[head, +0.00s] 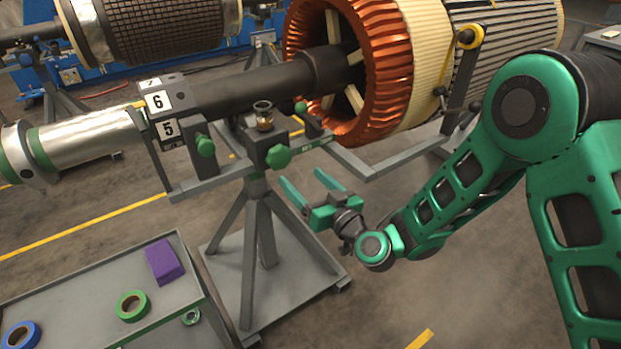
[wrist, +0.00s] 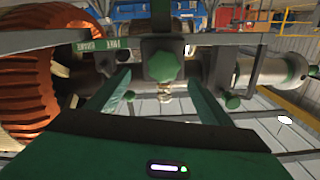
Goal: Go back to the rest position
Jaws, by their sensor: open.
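My gripper (head: 305,187) is green, open and empty. In the head view it hangs in free air in front of the rotor stand (head: 258,230), its fingers pointing up and left toward the stand's head. In the wrist view my gripper (wrist: 158,92) shows its two fingers spread wide, with a green knob (wrist: 164,66) of the stand seen between and beyond them. Nothing is between the fingers. My green arm reaches in from the right of the head view, bent at the elbow.
A grey cart (head: 85,293) at lower left carries a purple block (head: 164,262), a green tape roll (head: 132,305) and a blue one (head: 21,336). A copper-wound rotor (head: 375,70) stands behind. Floor at lower middle is clear.

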